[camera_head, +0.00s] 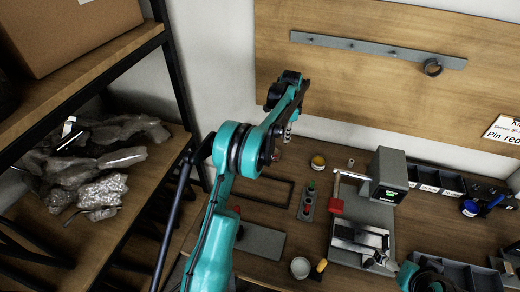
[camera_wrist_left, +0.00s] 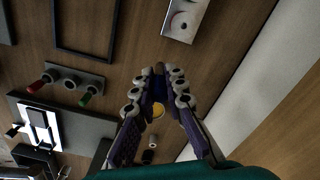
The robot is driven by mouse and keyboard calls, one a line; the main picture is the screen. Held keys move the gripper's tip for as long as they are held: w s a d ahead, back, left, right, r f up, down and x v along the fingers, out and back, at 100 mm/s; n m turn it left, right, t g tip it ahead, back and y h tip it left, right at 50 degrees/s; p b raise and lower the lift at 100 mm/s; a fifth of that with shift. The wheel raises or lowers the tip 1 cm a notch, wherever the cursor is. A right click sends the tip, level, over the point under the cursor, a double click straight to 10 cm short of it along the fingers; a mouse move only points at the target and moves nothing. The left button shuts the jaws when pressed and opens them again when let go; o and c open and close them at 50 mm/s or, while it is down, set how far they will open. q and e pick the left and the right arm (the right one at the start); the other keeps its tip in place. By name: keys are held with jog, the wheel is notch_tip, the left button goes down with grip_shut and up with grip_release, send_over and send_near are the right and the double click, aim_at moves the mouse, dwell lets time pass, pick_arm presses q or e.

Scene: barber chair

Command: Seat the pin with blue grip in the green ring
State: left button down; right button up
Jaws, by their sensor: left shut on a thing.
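My left gripper (camera_head: 290,118) is raised in front of the back wall, above the far side of the bench. In the left wrist view its fingers (camera_wrist_left: 159,75) are closed around a small dark blue piece (camera_wrist_left: 158,88), which looks like the blue grip of the pin. The pin's lower end is hard to make out. A pale plate (camera_wrist_left: 167,30) with round marks, one reddish, lies at the top of the left wrist view; the arm mostly covers that area in the head view. I cannot pick out a green ring. My right gripper is not seen.
A grey rack (camera_head: 304,214) holds a red and a green piece. A yellow-topped jar (camera_head: 318,162) stands near the gripper. A thin dark frame (camera_head: 265,203) lies left of the rack. A grey boxy device (camera_head: 388,170) stands to the right. A shelf (camera_head: 100,228) is at left.

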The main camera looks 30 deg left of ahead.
pick_arm(q)
jog(key=a+f+b, duration=0.1)
jog(key=a+f, duration=0.1)
jog(key=a, duration=0.2)
jog(key=a+f+b, duration=0.1)
jog(key=a+f, duration=0.1)
jog(key=a, duration=0.2)
jog(key=a+f+b, duration=0.1)
jog(key=a+f, duration=0.2)
jog(key=a, duration=0.1)
jog(key=shift+w, duration=0.2)
jog(key=shift+a+f+b, duration=0.1)
jog(key=shift+f+b, duration=0.55)
jog(key=shift+f, duration=1.35)
jog(key=shift+f, duration=0.2)
jog(key=c, duration=1.6)
grip_release()
jog(key=shift+r, duration=0.15)
